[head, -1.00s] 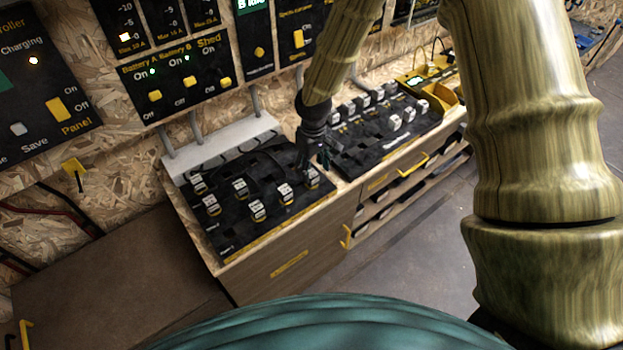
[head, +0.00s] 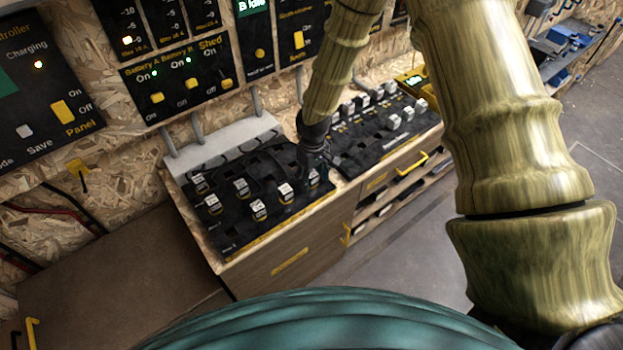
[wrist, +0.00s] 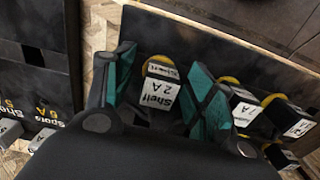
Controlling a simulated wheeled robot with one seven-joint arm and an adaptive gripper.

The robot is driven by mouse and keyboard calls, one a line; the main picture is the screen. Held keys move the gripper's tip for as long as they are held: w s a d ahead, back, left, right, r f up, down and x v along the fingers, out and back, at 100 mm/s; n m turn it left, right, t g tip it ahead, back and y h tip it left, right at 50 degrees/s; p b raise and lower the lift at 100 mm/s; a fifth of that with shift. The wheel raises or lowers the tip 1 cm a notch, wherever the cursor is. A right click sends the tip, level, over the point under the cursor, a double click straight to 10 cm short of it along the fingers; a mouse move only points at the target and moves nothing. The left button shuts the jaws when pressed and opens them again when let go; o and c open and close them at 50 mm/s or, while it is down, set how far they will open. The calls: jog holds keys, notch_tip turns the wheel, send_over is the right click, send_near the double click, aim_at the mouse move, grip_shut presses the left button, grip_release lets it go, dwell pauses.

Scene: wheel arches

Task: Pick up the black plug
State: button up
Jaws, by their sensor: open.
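A black plug (wrist: 160,85) with a white label reading "Shelf 2 A" and a yellow ring sits in a black board in the wrist view. My gripper (wrist: 161,60) is open, with one teal finger on each side of this plug. Whether the fingers touch it I cannot tell. In the head view my gripper (head: 312,162) is down at the right corner of the left board (head: 232,226), over a plug (head: 316,179) that it partly covers.
Other labelled black plugs (wrist: 241,106) stand close to the right finger. Several more plugs (head: 241,188) stand on the left board. A second board (head: 372,146) with plugs lies to the right. Switch panels (head: 180,84) line the wall behind. Drawers (head: 290,262) lie below the boards.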

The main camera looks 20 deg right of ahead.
jog(key=c, duration=1.1)
